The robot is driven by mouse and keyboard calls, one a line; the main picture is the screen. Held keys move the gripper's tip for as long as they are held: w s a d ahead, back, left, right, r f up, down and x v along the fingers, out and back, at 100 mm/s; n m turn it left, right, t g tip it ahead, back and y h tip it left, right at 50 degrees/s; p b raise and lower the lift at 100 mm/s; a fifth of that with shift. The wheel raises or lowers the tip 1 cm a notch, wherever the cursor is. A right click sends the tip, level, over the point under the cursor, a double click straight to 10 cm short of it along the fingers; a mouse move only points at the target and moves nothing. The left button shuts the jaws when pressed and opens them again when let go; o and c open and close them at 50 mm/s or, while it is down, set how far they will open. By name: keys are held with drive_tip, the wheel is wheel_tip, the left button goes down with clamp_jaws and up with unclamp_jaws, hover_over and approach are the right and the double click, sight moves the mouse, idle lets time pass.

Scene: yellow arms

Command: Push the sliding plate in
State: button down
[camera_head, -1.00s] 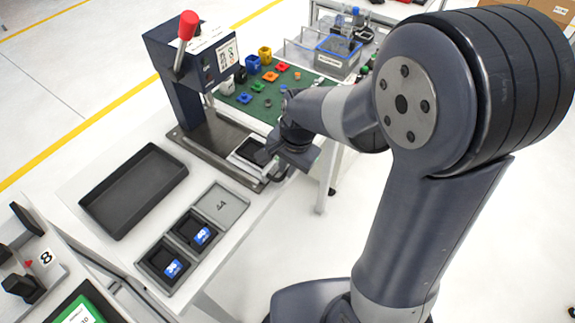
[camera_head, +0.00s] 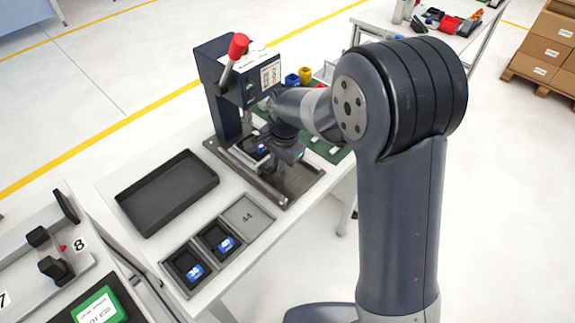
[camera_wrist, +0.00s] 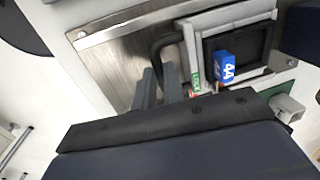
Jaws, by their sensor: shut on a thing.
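The sliding plate (camera_head: 243,151) lies on the metal base (camera_head: 280,192) of the dark blue press (camera_head: 226,110), close under the press head. In the wrist view the plate's pale frame (camera_wrist: 228,17) surrounds a dark recess with a blue block marked 44 (camera_wrist: 226,68). A black bar handle (camera_wrist: 163,43) stands at the plate's left side. My gripper (camera_wrist: 160,82) is shut on the handle; its two grey fingers are close together there. In the head view my gripper (camera_head: 283,150) is beside the plate, partly hidden by my wrist.
A red-knobbed lever (camera_head: 236,48) rises from the press. A green mat (camera_head: 335,152) with coloured parts lies behind my arm.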

drive_tip(key=shift+w+a+r, duration=0.15)
drive_tip(key=shift+w, duration=0.05)
drive_tip(key=c, duration=1.7)
unclamp_jaws()
drive_tip(key=shift+a, duration=0.1)
drive_tip(key=shift+o, duration=1.1)
wheel_tip(320, 180, up, 10)
drive_tip(key=s+d, duration=0.1)
drive_tip(key=shift+d+r+b, duration=0.25)
drive_tip(key=shift+d+b, duration=0.05)
drive_tip(key=shift+s, duration=0.1)
